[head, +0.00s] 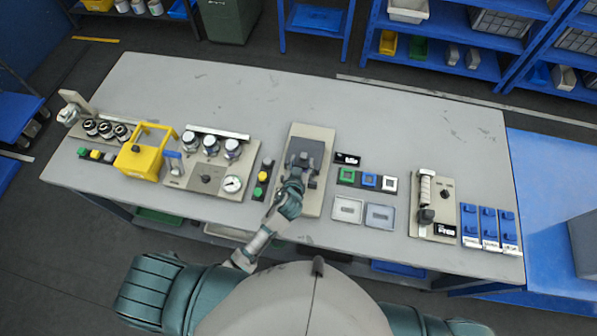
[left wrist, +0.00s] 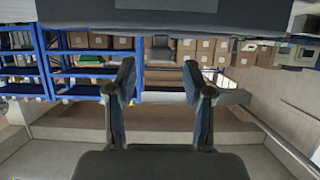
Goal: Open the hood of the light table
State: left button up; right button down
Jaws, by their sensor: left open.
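The light table (head: 311,133) is a beige unit at the middle of the bench, with a dark grey hood (head: 308,147) on its upper part. The hood looks down, but my gripper covers part of it, and its exact angle is hard to tell. My left gripper (head: 302,165) reaches over the unit from the front, at the hood's near side; contact cannot be told. In the left wrist view my left gripper (left wrist: 164,85) has its two fingers apart with nothing between them. A dark slab (left wrist: 75,12), perhaps the hood, crosses the top there. My right gripper is not in view.
Left of the unit stand a yellow frame (head: 140,160), a gauge panel (head: 209,178) and a button strip (head: 262,180). At right are coloured switches (head: 369,180), two small trays (head: 348,209), a roller panel (head: 426,190) and blue modules (head: 489,228). The bench's back (head: 400,115) is clear.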

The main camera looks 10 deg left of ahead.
pick_arm(q)
jog(key=v, duration=0.9)
jog(key=shift+w+d, duration=0.1)
